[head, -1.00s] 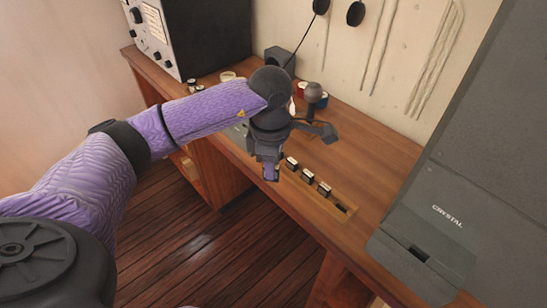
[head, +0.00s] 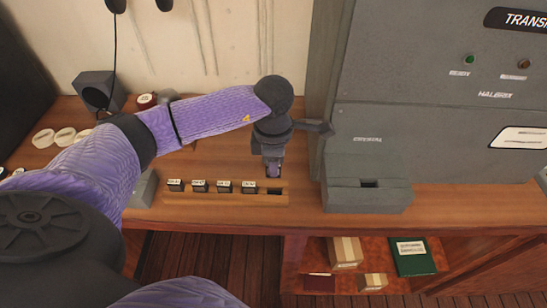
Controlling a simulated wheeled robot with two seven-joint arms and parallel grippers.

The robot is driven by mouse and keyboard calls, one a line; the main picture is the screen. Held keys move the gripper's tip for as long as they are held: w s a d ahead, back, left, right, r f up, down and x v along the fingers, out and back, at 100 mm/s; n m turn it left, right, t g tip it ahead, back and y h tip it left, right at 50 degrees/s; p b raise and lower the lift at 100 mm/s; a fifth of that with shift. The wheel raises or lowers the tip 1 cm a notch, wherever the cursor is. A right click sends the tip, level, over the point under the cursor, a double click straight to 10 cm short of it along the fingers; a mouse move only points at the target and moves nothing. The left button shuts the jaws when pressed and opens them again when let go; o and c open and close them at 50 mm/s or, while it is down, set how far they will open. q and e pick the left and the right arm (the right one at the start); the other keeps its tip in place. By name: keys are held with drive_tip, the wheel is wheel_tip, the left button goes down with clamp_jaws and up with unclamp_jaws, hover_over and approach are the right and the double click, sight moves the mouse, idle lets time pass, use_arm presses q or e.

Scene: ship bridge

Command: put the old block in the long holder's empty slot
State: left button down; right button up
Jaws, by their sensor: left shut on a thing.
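The long wooden holder (head: 225,201) lies on the desk near its front edge. Several dark blocks with white labelled tops (head: 200,186) stand in its slots. The slot at its right end (head: 275,191) looks dark and empty. My left gripper (head: 273,173) points down just above that right end. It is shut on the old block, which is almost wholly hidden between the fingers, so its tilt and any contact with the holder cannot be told. My right gripper is not in view.
A grey box marked CRYSTAL with a dark slot (head: 366,195) stands close right of the holder, in front of a tall grey cabinet (head: 430,100). Pale round discs (head: 65,137) and a dark speaker-like box (head: 97,92) are at left. Below, a shelf holds boxes (head: 345,252) and a green book (head: 413,258).

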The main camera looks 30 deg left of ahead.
sight(275, 184)
use_arm(q)
drive_tip(key=shift+w+f, duration=0.1)
drive_tip(key=shift+d+f+b, duration=0.1)
drive_tip(key=shift+f+b, duration=0.9)
drive_tip(key=shift+f, duration=0.25)
drive_tip(key=shift+f+b, duration=0.5)
drive_tip(key=shift+f, duration=0.2)
drive_tip(key=shift+f+b, duration=0.25)
drive_tip(key=shift+b, duration=0.05)
drive_tip(key=shift+f+b, duration=1.5)
drive_tip(key=shift+f, duration=0.1)
idle(3.3)
drive_tip(key=c, duration=0.5)
unclamp_jaws()
